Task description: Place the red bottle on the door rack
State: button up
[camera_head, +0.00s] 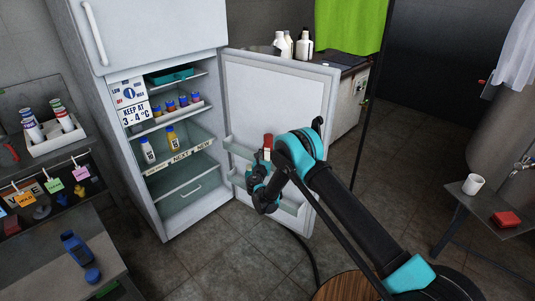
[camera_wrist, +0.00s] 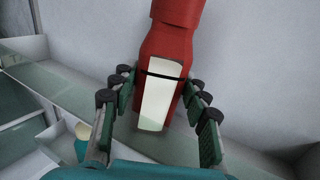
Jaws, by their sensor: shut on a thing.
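The red bottle (camera_wrist: 172,50) with a pale label stands between the fingers of my gripper (camera_wrist: 158,108) in the wrist view. In the head view the red top of the bottle (camera_head: 268,141) shows just above my gripper (camera_head: 258,175), beside the open fridge door. The gripper is shut on the bottle. The door rack (camera_head: 291,207) is on the inner side of the door, with an upper and a lower shelf partly hidden by my arm. In the wrist view a greenish rack ledge (camera_wrist: 75,85) runs behind the bottle. Whether the bottle touches the rack cannot be told.
The fridge (camera_head: 150,190) stands open, with small bottles on its shelves. A blue bottle (camera_head: 75,247) stands on the left bench beside its blue cap. A white rack (camera_head: 55,140) holds several bottles. A white cup (camera_head: 473,184) and red box (camera_head: 506,219) sit at right.

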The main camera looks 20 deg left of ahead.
jog(key=shift+f, duration=0.1)
jog(key=o, duration=1.4)
jog(key=shift+c, duration=0.2)
jog(key=shift+s, duration=0.1)
jog(key=s+d, duration=0.2)
jog(key=s, duration=0.9)
jog(key=shift+s, duration=0.35)
